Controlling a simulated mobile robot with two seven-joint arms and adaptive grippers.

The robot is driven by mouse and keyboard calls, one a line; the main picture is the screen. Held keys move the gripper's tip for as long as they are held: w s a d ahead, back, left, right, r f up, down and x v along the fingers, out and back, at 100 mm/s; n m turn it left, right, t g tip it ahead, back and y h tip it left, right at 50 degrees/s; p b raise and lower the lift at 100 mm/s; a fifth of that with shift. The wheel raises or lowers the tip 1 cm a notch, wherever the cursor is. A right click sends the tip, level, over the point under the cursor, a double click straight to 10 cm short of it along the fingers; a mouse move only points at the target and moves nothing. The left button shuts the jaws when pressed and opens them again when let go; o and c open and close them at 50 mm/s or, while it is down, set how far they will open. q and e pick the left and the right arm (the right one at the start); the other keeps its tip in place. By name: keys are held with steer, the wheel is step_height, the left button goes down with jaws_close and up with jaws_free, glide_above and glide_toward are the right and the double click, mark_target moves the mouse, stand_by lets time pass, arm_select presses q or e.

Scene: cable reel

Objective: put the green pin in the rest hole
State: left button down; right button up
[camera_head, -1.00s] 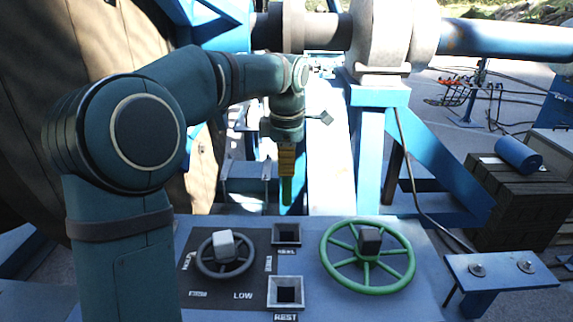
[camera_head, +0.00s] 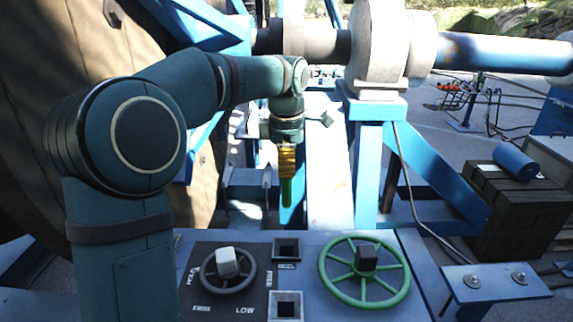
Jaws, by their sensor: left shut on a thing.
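The green pin (camera_head: 287,192) hangs upright in the air, tip down, beyond the far edge of the control panel (camera_head: 330,242). Its upper part is yellow-orange. My left gripper (camera_head: 287,148) points down and is shut on the pin's top; the fingers show small. The rest hole (camera_head: 286,306) is the nearer square socket, at the bottom edge of the picture; its dark opening looks empty. The other square socket (camera_head: 286,249) lies behind it, closer to the pin, and also looks empty. My right gripper is not in view.
A green handwheel (camera_head: 364,300) stands right of the sockets and a dark, smaller wheel (camera_head: 228,290) left of them. A blue frame (camera_head: 368,165) and a large reel (camera_head: 40,110) stand behind. A blue bracket (camera_head: 495,278) is at right.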

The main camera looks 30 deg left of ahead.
arm_select(q)
steer(key=shift+r+p, duration=0.8)
steer(key=shift+r, duration=0.2)
steer(key=shift+r+p, duration=0.85)
steer(key=shift+r, duration=0.45)
